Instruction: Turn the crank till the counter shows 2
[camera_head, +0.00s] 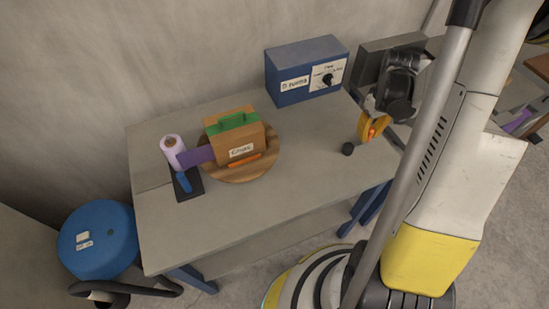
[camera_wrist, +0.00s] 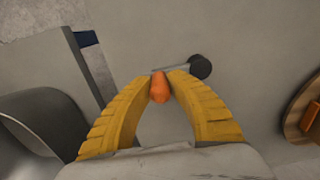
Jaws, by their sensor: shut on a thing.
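My gripper (camera_head: 372,127) has yellow ribbed fingers and is at the right side of the table. In the wrist view its fingertips close on a small orange handle (camera_wrist: 159,88). A thin grey bar runs from near the handle to a dark round knob (camera_wrist: 200,66), and they look like one crank. The dark knob also shows in the head view (camera_head: 347,149), just left of my gripper. A wooden box (camera_head: 240,143) with a green handle and a small label stands on a round wooden board (camera_head: 270,160). I can read no counter number.
A purple-white roll (camera_head: 172,150) with a purple strip reaching the box stands at the left on a dark base. A blue box with a dial (camera_head: 305,72) is at the back right. A blue drum (camera_head: 95,240) stands left of the table (camera_head: 240,220). The table's front is clear.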

